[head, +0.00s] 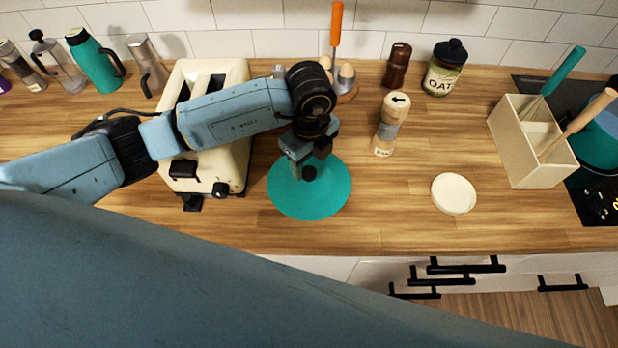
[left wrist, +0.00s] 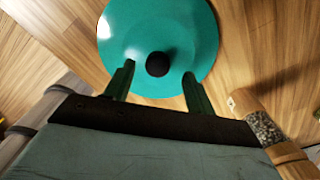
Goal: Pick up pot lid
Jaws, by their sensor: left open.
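The left gripper (left wrist: 157,82) is open, with a finger on either side of the knob's line. I cannot tell whether the fingers touch the lid. The right gripper is not seen.
The cream toaster (head: 205,120) stands left of the lid, under my left arm. A pepper mill (head: 389,125), a white dish (head: 453,194) and a utensil box (head: 528,145) are to the right. An egg stand (head: 345,90) is behind.

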